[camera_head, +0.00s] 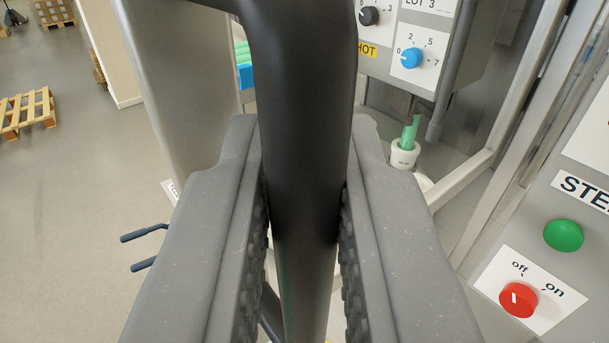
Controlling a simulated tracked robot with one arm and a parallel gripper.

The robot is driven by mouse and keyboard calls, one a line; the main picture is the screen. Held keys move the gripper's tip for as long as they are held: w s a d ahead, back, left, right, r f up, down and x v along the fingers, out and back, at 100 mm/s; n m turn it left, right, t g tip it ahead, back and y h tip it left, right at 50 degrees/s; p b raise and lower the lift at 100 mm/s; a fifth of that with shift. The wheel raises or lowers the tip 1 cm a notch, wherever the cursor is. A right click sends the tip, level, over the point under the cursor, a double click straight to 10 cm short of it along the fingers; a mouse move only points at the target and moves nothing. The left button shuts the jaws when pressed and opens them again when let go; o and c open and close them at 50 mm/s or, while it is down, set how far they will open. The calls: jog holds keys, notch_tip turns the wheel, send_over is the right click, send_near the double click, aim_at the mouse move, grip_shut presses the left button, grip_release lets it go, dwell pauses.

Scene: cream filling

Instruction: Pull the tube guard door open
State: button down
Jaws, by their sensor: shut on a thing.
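A black bar handle (300,90) runs down the middle of the view, bending at the top toward a pale metal frame post. My gripper (303,215) has one grey finger on each side of the handle, with the ribbed pads pressed against it. My gripper is shut on the handle. The tube guard door (175,80) seems to be the pale metal frame behind the handle at left; most of it is hidden by the handle and my fingers. I cannot tell how far the door stands open.
Right of the handle is a grey panel with a black knob (369,15) and a blue knob (411,58). A green tube (411,132) stands in a white holder (404,154). At lower right are a green button (563,235) and a red switch (518,299). Open floor lies left, with a pallet (27,112).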

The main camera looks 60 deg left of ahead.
jog(key=shift+r, duration=0.1)
jog(key=c, duration=1.5)
grip_release()
jog(key=b+v, duration=0.1)
jog(key=v, duration=0.4)
jog(key=shift+d+f+b, duration=0.2)
jog(key=shift+f+b, duration=0.05)
jog(key=shift+b, duration=0.1)
jog(key=shift+v, duration=1.05)
jog(key=shift+s+r, duration=0.1)
